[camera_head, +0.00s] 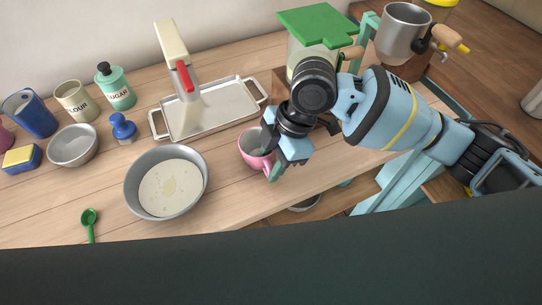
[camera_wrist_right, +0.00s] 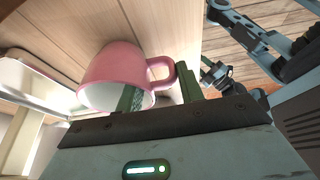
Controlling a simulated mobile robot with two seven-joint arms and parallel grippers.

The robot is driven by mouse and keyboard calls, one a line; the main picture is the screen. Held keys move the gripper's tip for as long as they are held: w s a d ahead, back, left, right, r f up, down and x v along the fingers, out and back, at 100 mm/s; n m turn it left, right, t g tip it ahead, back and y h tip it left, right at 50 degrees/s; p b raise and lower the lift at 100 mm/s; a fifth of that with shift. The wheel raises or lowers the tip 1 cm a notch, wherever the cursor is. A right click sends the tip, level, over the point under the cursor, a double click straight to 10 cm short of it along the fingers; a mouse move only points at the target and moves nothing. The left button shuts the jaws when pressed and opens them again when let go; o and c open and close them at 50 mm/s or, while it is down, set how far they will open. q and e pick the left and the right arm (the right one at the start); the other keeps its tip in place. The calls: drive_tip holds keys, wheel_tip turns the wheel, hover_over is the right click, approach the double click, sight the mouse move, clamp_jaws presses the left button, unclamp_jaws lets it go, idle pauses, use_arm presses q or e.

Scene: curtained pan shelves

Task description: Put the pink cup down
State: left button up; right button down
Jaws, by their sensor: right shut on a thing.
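The pink cup (camera_head: 252,148) is at the front of the wooden counter in the head view, just right of the batter bowl. My right gripper (camera_head: 273,167) is shut on its wall at the handle side. In the right wrist view the cup (camera_wrist_right: 122,65) shows large, with its handle pointing right. One green finger reaches inside the cup's mouth and the other is outside, by the handle; the right gripper (camera_wrist_right: 158,92) shows there too. I cannot tell whether the cup's base touches the counter. My left gripper is not in view.
A grey bowl of batter (camera_head: 134,191) stands left of the cup. A metal tray (camera_head: 225,113) lies behind it, with a pale red-handled thing (camera_head: 175,60). A green-topped container (camera_head: 317,25) stands behind my right arm. Bare counter (camera_head: 228,185) lies between bowl and cup.

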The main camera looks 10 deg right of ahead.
drive_tip(key=shift+f, duration=0.25)
drive_tip(key=shift+f, duration=0.3)
idle(0.4)
drive_tip(key=c, duration=0.8)
unclamp_jaws()
drive_tip(key=v, duration=0.7)
drive_tip(key=shift+d+r, duration=0.15)
drive_tip(key=shift+r, duration=0.2)
